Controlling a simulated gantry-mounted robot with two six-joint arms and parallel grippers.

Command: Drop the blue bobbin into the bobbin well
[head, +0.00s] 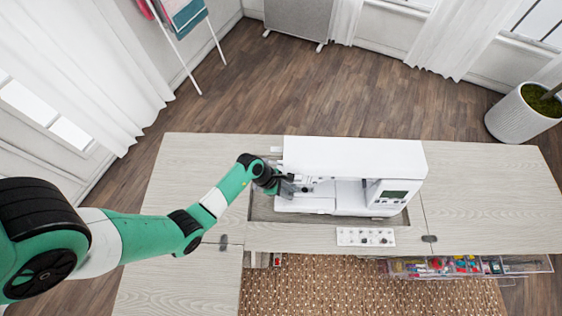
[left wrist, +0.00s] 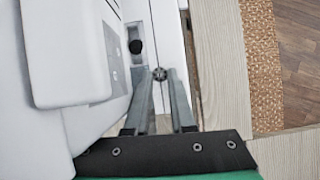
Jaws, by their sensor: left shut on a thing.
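The white sewing machine (head: 345,160) is set into the middle of the table. My left gripper (head: 290,188) is at its left end, close to the needle area. In the left wrist view my left gripper (left wrist: 160,74) is shut on a small round spoked thing, the bobbin (left wrist: 159,73), held at the fingertips. It looks dark there, and its blue cannot be made out. Just left of it is a grey plate with a dark round opening, seemingly the bobbin well (left wrist: 136,47). The bobbin is beside this opening. In the head view the bobbin and well are too small to tell. My right gripper is not in view.
A white tray (head: 345,238) with several small round items lies in front of the machine. An open clear drawer (head: 520,265) with colourful sewing supplies juts out at the front right. The table is clear left (head: 190,160) and right of the machine, whose body stands close to my gripper.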

